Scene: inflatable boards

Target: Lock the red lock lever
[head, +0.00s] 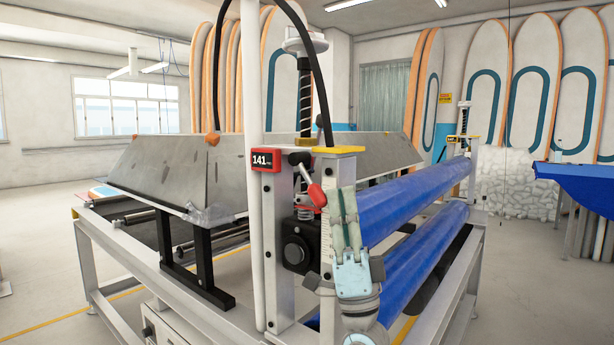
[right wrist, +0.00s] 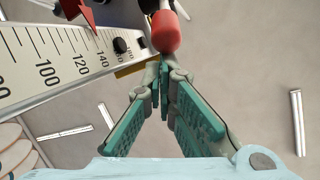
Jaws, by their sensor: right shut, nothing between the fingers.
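The red lock lever (head: 317,195) hangs on the machine's post below the yellow cap, its red grip slanting down and right from a dark pivot. In the right wrist view its rounded red end (right wrist: 166,33) is just beyond the fingertips. My right gripper (head: 342,192) points upward just right of the lever in the head view. In the right wrist view its teal-padded fingers (right wrist: 163,72) meet at the tips, shut and empty. The tips look very near the red end; I cannot tell whether they touch it. My left gripper is not in view.
A scale plate (right wrist: 60,62) with a red pointer (right wrist: 83,12) lies close left of the fingers in the wrist view. Blue rollers (head: 415,198) extend right behind my gripper. A red display (head: 264,160) reading 141 and a white pole (head: 254,230) stand left.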

